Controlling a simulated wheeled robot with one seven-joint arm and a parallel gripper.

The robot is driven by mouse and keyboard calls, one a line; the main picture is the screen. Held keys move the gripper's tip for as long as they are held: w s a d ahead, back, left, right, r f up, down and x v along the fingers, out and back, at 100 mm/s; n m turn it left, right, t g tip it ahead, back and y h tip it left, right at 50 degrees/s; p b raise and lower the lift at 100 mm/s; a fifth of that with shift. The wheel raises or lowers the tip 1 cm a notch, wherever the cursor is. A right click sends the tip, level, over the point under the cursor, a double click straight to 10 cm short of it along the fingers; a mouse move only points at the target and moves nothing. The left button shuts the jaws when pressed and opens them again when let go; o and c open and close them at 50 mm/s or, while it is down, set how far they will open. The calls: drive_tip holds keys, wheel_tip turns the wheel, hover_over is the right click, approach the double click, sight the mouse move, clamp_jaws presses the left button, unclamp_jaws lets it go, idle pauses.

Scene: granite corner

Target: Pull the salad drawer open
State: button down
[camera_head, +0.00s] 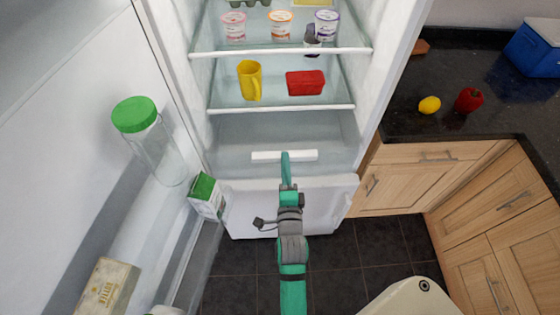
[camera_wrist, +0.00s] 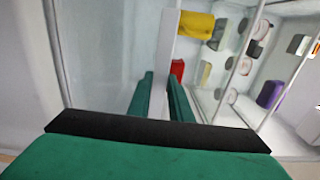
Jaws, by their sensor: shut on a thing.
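The salad drawer (camera_head: 230,160) is at the bottom of the open fridge, below the lower glass shelf. Its white bar handle (camera_head: 265,156) runs across the front; the handle also shows in the wrist view (camera_wrist: 168,45) as a pale upright strip. My gripper (camera_head: 286,158) reaches the middle of the handle. In the wrist view my gripper's two green fingers (camera_wrist: 163,98) lie on either side of the bar, shut on it. My wrist and fingers hide part of the drawer front. I cannot tell how far out the drawer stands.
The fridge door stands open at left, holding a green-lidded jar (camera_head: 150,145), a green-and-white carton (camera_head: 207,196) and a tan carton (camera_head: 108,288). Wooden cabinets (camera_head: 420,175) flank the right.

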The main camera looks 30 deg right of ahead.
drive_tip(key=shift+f, duration=0.45)
drive_tip(key=c, duration=1.7)
unclamp_jaws()
drive_tip(key=shift+r, duration=0.15)
drive_tip(key=shift+s+r, duration=0.1)
drive_tip(key=v, duration=1)
drive_tip(key=shift+s+a, duration=0.15)
drive_tip(key=shift+s, duration=0.1)
drive_tip(key=s+a+n+y, duration=0.3)
drive_tip(key=s+a+n, duration=0.2)
drive_tip(key=a+n, duration=0.2)
drive_tip(key=s+a+f+n+y, duration=0.1)
drive_tip(key=s+a+n+y, duration=0.2)
drive_tip(key=s+a+n, duration=0.3)
drive_tip(key=s+a+f+n+y, duration=0.1)
drive_tip(key=s+a+n+y, duration=0.2)
drive_tip(key=s+a+n, duration=0.3)
drive_tip(key=shift+s+a+n, duration=0.15)
drive_tip(key=shift+a+n, duration=0.65)
drive_tip(key=shift+n, duration=0.45)
drive_tip(key=shift+s+a+n, duration=0.1)
drive_tip(key=shift+a+n, duration=0.7)
drive_tip(key=shift+n, duration=0.45)
